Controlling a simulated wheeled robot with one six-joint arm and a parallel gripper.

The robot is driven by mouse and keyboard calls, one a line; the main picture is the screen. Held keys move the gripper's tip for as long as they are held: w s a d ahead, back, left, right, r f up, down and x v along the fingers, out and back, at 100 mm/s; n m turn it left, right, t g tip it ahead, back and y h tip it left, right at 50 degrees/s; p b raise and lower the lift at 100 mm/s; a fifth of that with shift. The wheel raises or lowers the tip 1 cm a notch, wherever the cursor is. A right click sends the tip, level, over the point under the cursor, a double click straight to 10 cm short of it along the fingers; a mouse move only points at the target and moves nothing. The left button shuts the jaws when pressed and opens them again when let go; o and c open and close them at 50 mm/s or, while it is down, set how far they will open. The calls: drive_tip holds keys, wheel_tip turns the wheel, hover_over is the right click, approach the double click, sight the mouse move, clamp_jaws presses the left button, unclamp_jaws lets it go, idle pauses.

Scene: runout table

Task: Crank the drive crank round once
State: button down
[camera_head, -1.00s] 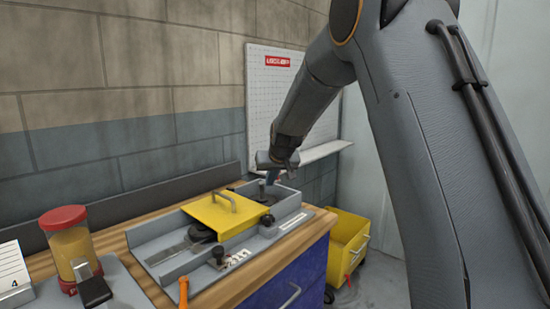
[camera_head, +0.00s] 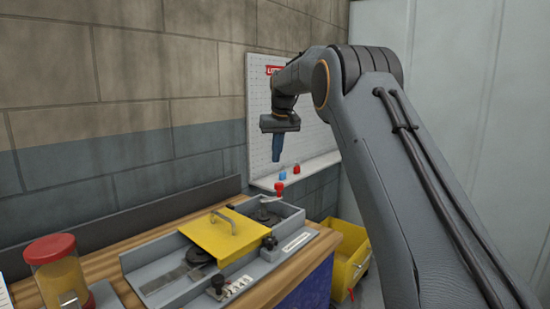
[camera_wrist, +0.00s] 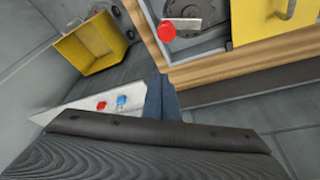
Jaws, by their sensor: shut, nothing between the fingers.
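The drive crank has a red knob (camera_head: 279,187) on a short metal arm, at the far right end of the grey machine (camera_head: 292,212). In the wrist view the red knob (camera_wrist: 166,31) and its pale arm lie near the top, over a dark round hub. My gripper (camera_head: 277,159) hangs with its blue fingers pointing down, above the crank and apart from it. The fingers (camera_wrist: 161,85) are together and empty in the wrist view.
A yellow cover (camera_head: 223,235) with a handle sits on the machine beside the crank. Behind, a white pegboard (camera_head: 260,120) has a shelf with small red and blue pieces. A red-lidded jar (camera_head: 57,275) stands at left. A yellow bin (camera_head: 347,262) is below right.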

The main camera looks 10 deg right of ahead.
wheel_tip(320, 180, down, 8)
drive_tip(key=s+p, duration=0.1)
drive_tip(key=p, duration=0.3)
drive_tip(key=shift+s+r, duration=0.2)
drive_tip(key=shift+d, duration=0.2)
idle(0.3)
